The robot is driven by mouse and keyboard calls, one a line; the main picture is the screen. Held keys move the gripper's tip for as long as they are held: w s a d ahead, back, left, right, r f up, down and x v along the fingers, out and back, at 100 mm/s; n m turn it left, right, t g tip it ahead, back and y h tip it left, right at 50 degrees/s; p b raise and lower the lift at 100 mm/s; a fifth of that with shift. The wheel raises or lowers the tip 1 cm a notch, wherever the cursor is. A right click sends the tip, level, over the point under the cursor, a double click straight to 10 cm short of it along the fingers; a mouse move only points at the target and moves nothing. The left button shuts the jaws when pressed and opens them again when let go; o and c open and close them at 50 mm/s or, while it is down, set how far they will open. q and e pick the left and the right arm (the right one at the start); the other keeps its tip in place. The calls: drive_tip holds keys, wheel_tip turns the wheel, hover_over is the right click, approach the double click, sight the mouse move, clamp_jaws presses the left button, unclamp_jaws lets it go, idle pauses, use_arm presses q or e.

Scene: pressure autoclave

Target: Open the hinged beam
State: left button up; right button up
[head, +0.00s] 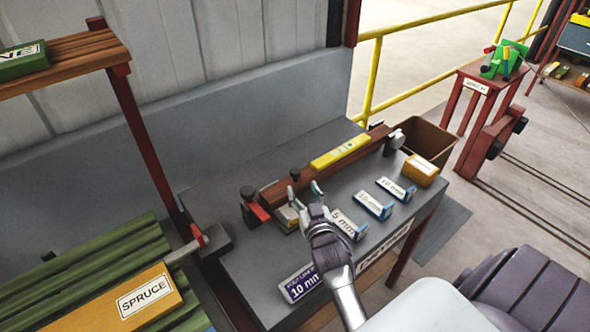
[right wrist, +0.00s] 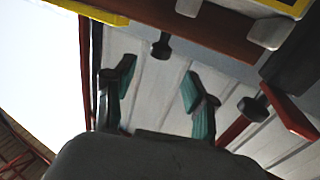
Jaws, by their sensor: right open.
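A long brown beam (head: 299,169) lies across the back of the grey bench, with a yellow spirit level on top; I take it as the hinged beam. It looks lowered along the bench. My right gripper (head: 304,191) is open and empty, just in front of the beam's left part. In the right wrist view its two teal fingers (right wrist: 158,92) are apart, with the brown beam (right wrist: 205,30) beyond them. My left gripper is out of view.
Blue-ended labelled blocks (head: 373,205) and a yellow box (head: 420,170) lie on the bench's right side. A 10 mm sign (head: 301,284) is at its front. Spruce boards (head: 148,297) are stacked at left. A brown bin (head: 427,139) stands beyond the right end.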

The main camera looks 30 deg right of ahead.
sight(297, 175)
drive_tip(key=x, duration=0.6)
drive_tip(key=shift+w+d, duration=0.1)
drive_tip(key=shift+w, duration=0.3)
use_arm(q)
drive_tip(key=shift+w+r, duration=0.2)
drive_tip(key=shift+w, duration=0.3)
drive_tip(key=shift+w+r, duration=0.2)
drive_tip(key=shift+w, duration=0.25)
use_arm(e)
drive_tip(key=shift+w+d+f, duration=0.1)
drive_tip(key=shift+w+d, duration=0.15)
drive_tip(key=shift+w, duration=0.45)
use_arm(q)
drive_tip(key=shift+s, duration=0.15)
use_arm(e)
drive_tip(key=shift+c, duration=0.2)
drive_tip(key=shift+c, duration=1.3)
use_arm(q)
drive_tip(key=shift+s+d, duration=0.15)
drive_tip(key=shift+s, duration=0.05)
use_arm(e)
clamp_jaws()
